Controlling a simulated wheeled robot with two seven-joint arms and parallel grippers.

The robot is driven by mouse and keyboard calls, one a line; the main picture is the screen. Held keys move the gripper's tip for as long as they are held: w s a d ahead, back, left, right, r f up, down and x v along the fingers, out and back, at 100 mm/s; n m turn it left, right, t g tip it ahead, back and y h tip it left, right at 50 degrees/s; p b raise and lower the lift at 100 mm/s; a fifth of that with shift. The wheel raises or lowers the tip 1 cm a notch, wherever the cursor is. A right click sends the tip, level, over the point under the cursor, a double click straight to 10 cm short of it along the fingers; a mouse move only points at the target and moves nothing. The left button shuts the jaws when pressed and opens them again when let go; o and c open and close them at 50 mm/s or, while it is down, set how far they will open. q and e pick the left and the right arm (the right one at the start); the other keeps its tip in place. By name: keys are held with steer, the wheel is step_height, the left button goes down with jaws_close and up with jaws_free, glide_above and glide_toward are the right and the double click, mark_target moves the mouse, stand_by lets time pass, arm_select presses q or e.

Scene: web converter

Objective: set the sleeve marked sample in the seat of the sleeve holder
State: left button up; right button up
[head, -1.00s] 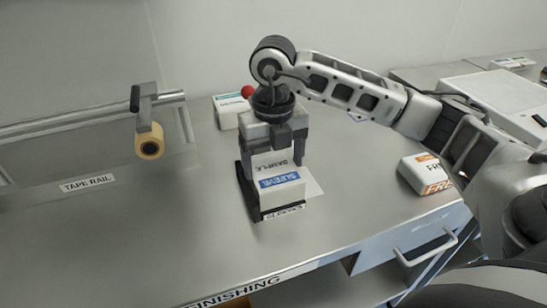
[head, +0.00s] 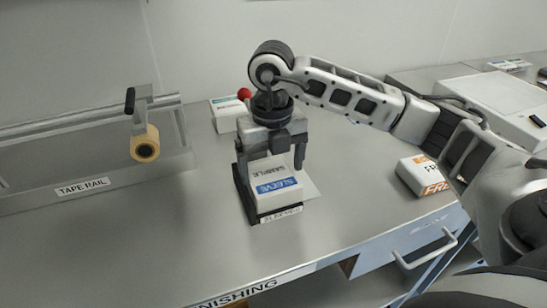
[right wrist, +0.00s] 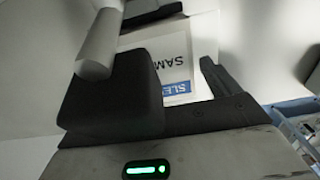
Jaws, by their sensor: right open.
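The white sleeve (head: 276,185), marked SAMPLE with a blue SLEEVE band, rests in the dark sleeve holder (head: 245,196) on the bench. It looks flat, with the holder's dark wall along its left side and the labelled front edge below. How fully it sits in the seat is partly hidden. My right gripper (head: 271,160) is over the sleeve's back part, open, with its fingers apart on either side. In the right wrist view the sleeve (right wrist: 168,68) shows beyond the open fingers. My left gripper is not in view.
A tape rail (head: 85,188) with a tape roll (head: 145,143) stands at left. A white box (head: 226,113) and a red knob (head: 244,94) are behind the gripper. A white and orange box (head: 424,176) lies at right. The bench front is clear.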

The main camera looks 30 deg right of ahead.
mark_target(271, 175)
step_height(271, 175, up, 13)
steer(key=p, duration=0.2)
steer(key=shift+a, duration=0.15)
steer(key=shift+f, duration=0.15)
stand_by(0.4)
